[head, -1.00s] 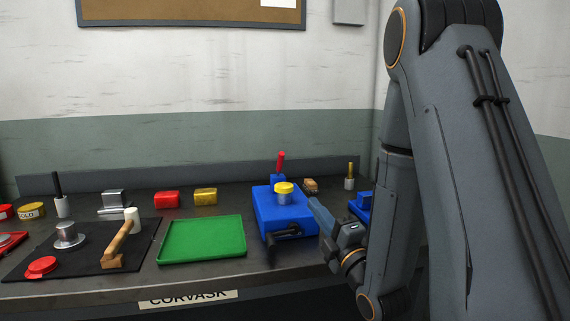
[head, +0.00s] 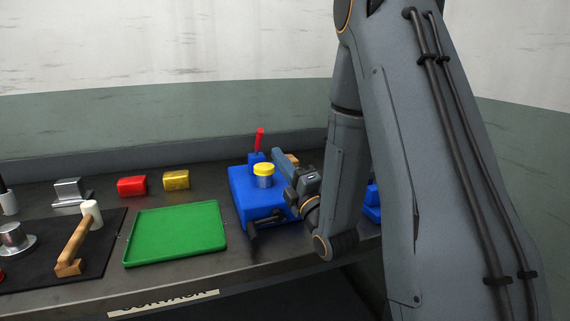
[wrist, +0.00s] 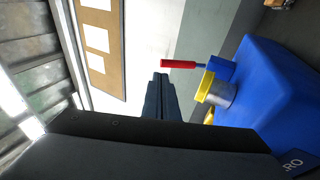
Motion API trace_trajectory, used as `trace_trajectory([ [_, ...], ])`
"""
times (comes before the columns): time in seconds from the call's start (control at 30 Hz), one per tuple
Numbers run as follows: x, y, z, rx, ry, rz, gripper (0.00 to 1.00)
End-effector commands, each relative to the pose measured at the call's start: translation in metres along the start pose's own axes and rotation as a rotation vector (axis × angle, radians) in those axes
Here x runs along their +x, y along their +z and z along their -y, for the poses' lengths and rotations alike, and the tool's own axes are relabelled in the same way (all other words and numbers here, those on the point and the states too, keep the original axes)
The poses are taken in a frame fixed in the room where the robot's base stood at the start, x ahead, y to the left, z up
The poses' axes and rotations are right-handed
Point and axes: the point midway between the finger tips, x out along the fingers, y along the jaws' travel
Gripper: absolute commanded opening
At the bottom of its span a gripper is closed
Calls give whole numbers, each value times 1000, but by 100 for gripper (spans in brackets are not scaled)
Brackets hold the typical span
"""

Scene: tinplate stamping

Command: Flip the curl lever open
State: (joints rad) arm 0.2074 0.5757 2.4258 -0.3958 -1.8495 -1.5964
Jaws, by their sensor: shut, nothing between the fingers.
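The blue machine (head: 240,190) stands on the bench right of centre. A red-handled lever (head: 260,139) rises from a blue block at its back, leaning slightly; it looks like the curl lever. In the wrist view, turned on its side, the red handle (wrist: 178,64) lies just right of my fingertips. A metal cylinder with a yellow top (head: 264,172) sits on the machine; its yellow rim (wrist: 206,87) also shows in the wrist view. My gripper (head: 277,153) is shut and empty at the machine's right side, near the red handle; contact is not clear. Its closed fingers (wrist: 160,82) show in the wrist view.
A black crank handle (head: 268,221) sticks out at the machine's front. A green tray (head: 176,234) lies to the left, with red (head: 132,186) and yellow (head: 176,180) blocks behind it. A mallet (head: 78,242) lies further left. My arm hides the bench's right part.

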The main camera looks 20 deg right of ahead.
Motion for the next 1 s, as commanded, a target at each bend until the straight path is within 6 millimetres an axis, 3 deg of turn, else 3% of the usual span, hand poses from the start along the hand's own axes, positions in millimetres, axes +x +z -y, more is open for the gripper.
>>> trace_trajectory([
  [0.2,44,-2,-2,0,1,-2,0],
  [0.4,70,-2,-1,1,0,-3,0],
  [0.6,80,-2,0,1,0,-2,0],
  [1.0,81,0,0,0,-5,1,0],
])
